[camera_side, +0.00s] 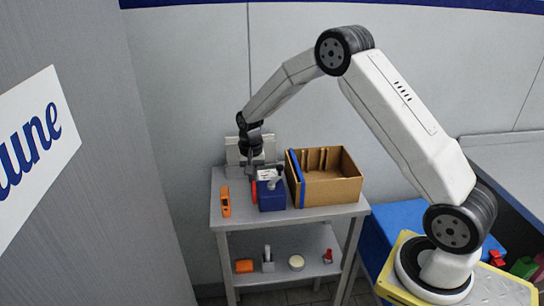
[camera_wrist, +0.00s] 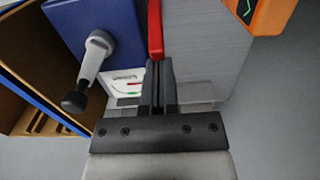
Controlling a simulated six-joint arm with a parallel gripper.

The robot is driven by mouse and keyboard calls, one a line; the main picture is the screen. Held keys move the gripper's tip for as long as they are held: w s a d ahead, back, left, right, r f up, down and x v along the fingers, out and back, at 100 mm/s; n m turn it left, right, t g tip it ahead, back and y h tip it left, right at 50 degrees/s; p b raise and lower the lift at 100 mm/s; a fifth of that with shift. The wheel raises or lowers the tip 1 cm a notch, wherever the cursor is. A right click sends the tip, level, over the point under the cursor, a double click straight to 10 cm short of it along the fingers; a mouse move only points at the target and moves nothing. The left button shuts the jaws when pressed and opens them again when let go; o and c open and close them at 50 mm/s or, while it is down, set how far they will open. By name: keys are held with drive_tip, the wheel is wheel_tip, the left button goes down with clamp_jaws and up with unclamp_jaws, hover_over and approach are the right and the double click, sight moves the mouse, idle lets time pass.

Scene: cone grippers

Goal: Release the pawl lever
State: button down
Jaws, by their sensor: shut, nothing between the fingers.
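A blue box-shaped device (camera_side: 272,197) stands on the grey table, and it also shows at the top of the wrist view (camera_wrist: 95,25). A red lever (camera_wrist: 155,28) runs along the side of the device; in the side view it is a narrow red strip (camera_side: 254,191). A grey crank arm with a black knob (camera_wrist: 93,62) sits on the device's face. My gripper (camera_wrist: 157,65) is shut and empty. Its fingertips are at the near end of the red lever; I cannot tell whether they touch it. In the side view my gripper (camera_side: 253,171) is just above and behind the device, partly hidden.
An open cardboard box (camera_side: 335,190) with dividers and a blue edge stands right of the device. An orange handheld tool (camera_side: 226,202) lies to the left on the table (camera_side: 240,211). Several small items are on the lower shelf (camera_side: 281,275). A grey panel stands behind.

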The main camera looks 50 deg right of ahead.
sight(254, 192)
drive_tip(key=shift+s+a+r+t+h, duration=0.15)
drive_tip(key=shift+s+a+t+h, duration=0.05)
drive_tip(key=shift+a+t+h, duration=0.1)
drive_tip(key=shift+s+a+r+t+h, duration=0.3)
drive_tip(key=shift+s+t+h, duration=0.1)
drive_tip(key=shift+t+h, duration=0.1)
drive_tip(key=shift+s+a+r, duration=0.2)
drive_tip(key=shift+s+a, duration=0.85)
drive_tip(key=shift+r, duration=0.8)
drive_tip(key=shift+w+d, duration=0.15)
